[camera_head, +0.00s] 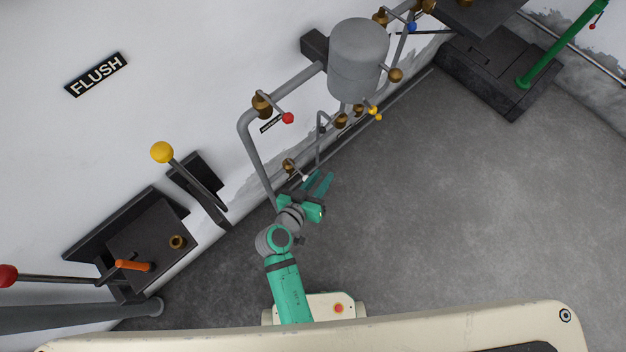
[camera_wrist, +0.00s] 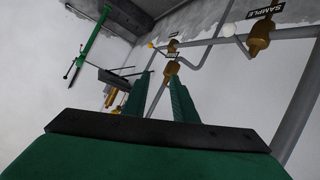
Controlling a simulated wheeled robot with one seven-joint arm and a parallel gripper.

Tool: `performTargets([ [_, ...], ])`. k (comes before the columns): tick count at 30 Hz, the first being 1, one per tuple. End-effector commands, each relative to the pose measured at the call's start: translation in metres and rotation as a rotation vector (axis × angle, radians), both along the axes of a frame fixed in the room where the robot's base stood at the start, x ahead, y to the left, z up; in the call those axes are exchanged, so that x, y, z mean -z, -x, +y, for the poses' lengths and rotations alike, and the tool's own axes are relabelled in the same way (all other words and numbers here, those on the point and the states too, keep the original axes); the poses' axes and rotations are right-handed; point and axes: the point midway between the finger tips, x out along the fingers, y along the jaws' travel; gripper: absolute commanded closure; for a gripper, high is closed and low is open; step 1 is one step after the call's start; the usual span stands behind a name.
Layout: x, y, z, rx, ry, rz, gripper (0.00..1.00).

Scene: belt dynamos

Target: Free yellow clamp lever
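A long lever with a yellow ball knob (camera_head: 162,152) rises from a dark wall bracket (camera_head: 195,180) at the left in the head view. I cannot tell from the pictures which of these is the clamp lever. My gripper (camera_head: 320,184) is in front of the lower pipes, well to the right of the large yellow lever. In the wrist view my gripper (camera_wrist: 158,90) has its two green fingers apart, with nothing held. A brass valve (camera_wrist: 171,70) shows beyond the fingers.
The grey tank (camera_head: 358,62) and bent pipes (camera_head: 252,150) line the wall. A red-knobbed valve (camera_head: 287,118) is above my gripper. A dark box with an orange handle (camera_head: 133,265) is at lower left.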

Motion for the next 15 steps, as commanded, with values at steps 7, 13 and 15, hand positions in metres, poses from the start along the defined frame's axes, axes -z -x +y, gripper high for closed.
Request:
performTargets([
  [7, 0.019, 0.032, 0.014, -0.119, -0.056, 0.050, 0.75],
  [13, 0.024, 0.049, 0.023, -0.184, -0.087, 0.063, 0.75],
  [15, 0.024, 0.052, 0.025, -0.198, -0.093, 0.064, 0.75],
])
